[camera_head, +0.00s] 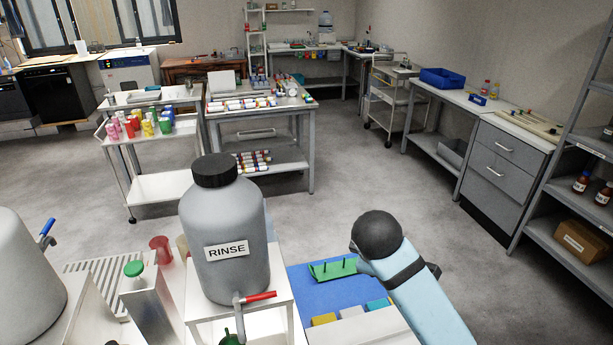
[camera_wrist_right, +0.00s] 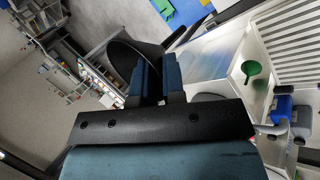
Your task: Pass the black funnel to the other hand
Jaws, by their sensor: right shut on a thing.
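The black funnel (camera_wrist_right: 121,57) is in my right gripper in the right wrist view, its wide dark mouth turned to the left of the picture. My right gripper (camera_wrist_right: 156,68) has its two blue fingers shut on it, and they hide part of the funnel. In the head view my right arm comes in from the lower right and ends in a black rounded part above the blue mat. The right gripper and the funnel cannot be clearly made out there. My left gripper shows in neither view.
A large grey RINSE bottle (camera_head: 224,235) with a red-handled tap stands on a white stand left of my right arm. A green rack (camera_head: 333,270) with pegs lies on a blue mat (camera_head: 313,293). A steel box with a green knob (camera_head: 134,268) stands left. Open floor lies beyond.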

